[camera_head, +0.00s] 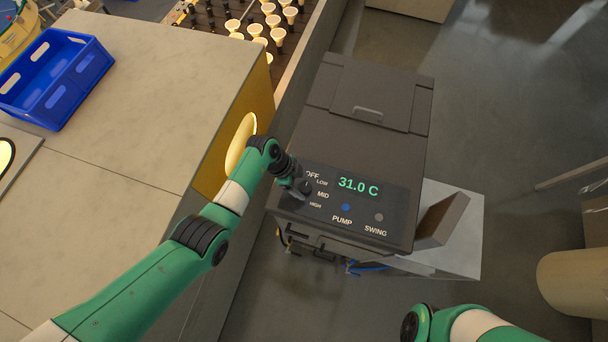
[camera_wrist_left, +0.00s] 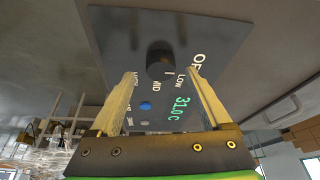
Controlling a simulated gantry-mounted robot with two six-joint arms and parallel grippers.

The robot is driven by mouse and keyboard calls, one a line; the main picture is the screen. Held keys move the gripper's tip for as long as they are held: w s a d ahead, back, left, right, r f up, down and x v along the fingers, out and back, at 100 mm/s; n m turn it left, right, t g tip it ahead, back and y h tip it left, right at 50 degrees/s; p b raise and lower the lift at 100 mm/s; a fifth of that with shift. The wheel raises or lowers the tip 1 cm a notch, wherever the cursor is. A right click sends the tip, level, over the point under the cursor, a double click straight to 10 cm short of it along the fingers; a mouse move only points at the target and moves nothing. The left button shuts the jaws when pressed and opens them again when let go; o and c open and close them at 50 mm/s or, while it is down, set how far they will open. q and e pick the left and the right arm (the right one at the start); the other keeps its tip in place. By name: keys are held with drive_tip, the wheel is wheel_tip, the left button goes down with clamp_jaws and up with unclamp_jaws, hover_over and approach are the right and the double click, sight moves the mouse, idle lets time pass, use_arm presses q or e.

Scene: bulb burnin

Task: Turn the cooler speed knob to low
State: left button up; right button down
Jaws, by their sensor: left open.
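The cooler (camera_head: 365,140) is a dark grey box with a black control panel (camera_head: 362,216) reading 31.0 C. Its speed dial is labelled OFF, LOW, MID and HIGH. The round black speed knob (camera_wrist_left: 160,62) shows in the left wrist view, with a short pale mark on the side towards LOW and MID; I cannot tell exactly which label it points to. My left gripper (camera_head: 302,188) is at the knob in the head view and largely hides it. In the left wrist view its two fingers (camera_wrist_left: 163,74) are open, either side of the knob, with gaps visible. My right gripper is out of view.
A blue button (camera_head: 346,207) and a grey button (camera_head: 379,217) sit beside the dial. A counter (camera_head: 120,120) with a blue crate (camera_head: 88,85) stands to the left. Lit bulbs (camera_head: 270,20) stand behind.

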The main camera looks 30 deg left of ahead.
sight(305, 188)
use_arm(q)
drive_tip(key=shift+x, duration=1.05)
clamp_jaws()
